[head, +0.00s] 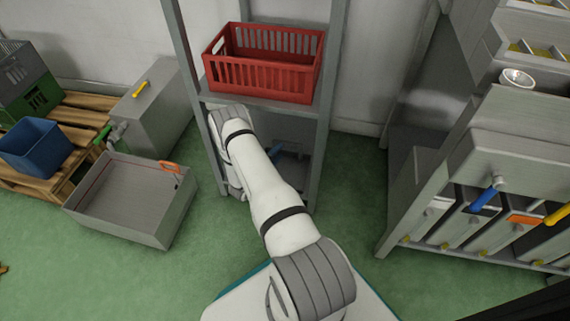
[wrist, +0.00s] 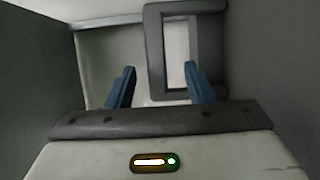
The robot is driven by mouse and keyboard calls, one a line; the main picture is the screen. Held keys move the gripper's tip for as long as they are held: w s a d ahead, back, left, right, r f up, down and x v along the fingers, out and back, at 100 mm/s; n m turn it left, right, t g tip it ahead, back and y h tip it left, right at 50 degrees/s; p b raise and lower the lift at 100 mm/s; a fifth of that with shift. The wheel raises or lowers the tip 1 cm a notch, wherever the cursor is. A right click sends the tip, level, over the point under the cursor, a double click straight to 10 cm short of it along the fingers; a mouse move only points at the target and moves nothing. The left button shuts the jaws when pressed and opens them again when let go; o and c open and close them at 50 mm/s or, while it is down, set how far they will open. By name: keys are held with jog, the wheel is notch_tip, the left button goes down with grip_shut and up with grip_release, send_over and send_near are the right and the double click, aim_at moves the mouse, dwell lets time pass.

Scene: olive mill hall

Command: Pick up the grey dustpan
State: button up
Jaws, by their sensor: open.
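The grey dustpan's looped handle (wrist: 155,55) stands up in the wrist view, right of centre, around a pale opening. I take this dark grey loop to be part of the dustpan; the rest is not clear. My gripper (wrist: 160,85) is open, its two blue fingers pointing towards the loop. The left finger is left of the loop, and the right finger overlaps its opening and right bar. I cannot tell whether they touch. In the head view, my arm reaches into the lower shelf bay, where a blue finger shows beside dark grey shapes, largely hidden.
A red crate (head: 264,88) sits on the shelf (head: 265,108) above my arm. Shelf posts stand on both sides. At left are an open metal bin (head: 130,213), a blue bin (head: 35,147) on a pallet and a metal box. A metal rack (head: 510,150) stands right.

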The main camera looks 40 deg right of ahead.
aim_at(286, 146)
jog(key=b+x, duration=0.2)
jog(key=x, duration=0.2)
jog(key=shift+d, duration=0.4)
jog(key=shift+d+r+b, duration=0.2)
jog(key=shift+d+b, duration=0.1)
jog(key=shift+d, duration=0.05)
jog(key=shift+c, duration=0.3)
grip_shut()
